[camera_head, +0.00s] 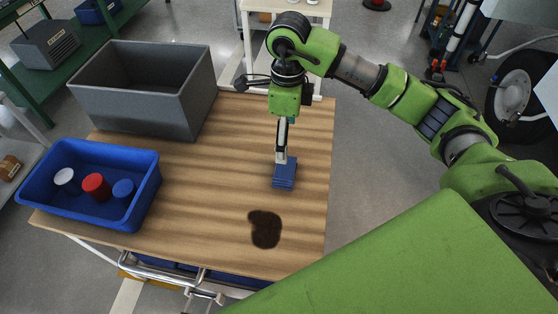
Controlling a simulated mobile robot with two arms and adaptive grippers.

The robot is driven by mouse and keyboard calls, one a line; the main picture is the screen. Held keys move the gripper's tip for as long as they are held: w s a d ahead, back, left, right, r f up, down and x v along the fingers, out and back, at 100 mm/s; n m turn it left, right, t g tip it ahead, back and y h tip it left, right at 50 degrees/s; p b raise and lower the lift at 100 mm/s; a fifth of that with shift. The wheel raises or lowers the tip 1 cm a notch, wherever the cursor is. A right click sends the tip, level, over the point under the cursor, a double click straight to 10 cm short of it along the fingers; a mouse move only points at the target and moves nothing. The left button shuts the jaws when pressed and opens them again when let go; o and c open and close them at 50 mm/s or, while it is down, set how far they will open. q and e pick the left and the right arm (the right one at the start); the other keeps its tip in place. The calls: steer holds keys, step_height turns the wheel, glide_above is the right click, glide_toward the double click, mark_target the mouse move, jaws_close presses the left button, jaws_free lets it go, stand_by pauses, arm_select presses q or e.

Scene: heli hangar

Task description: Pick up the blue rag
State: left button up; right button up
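The blue rag (285,181) looks like a small folded stack on the wooden table (215,180), near its right edge. My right arm comes in from the right, and its gripper (282,158) points straight down with the fingertips at the rag's upper part. The fingers are seen edge-on, so I cannot tell if they are open or shut on the rag. I cannot tell whether the rag is raised off the table. My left gripper is not in view.
A dark brown stain (265,229) lies on the table in front of the rag. A grey open bin (145,95) stands at the back left. A blue tray (92,212) with red, white and blue lidded items stands at the front left. The table's middle is clear.

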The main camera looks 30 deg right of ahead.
glide_above(285, 167)
steer(key=f, duration=0.6)
steer(key=shift+d+p, duration=0.2)
steer(key=shift+p, duration=0.1)
steer(key=shift+f, duration=0.4)
step_height(285, 167, down, 2)
steer(key=shift+a+f+p, duration=0.15)
steer(key=shift+f+p, duration=0.05)
steer(key=shift+p, duration=0.35)
step_height(285, 167, down, 2)
steer(key=shift+f, duration=0.5)
steer(key=shift+c, duration=0.9)
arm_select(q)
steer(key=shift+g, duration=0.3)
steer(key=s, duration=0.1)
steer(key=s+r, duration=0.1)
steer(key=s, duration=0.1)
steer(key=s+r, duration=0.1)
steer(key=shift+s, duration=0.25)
arm_select(e)
steer(key=c, duration=1)
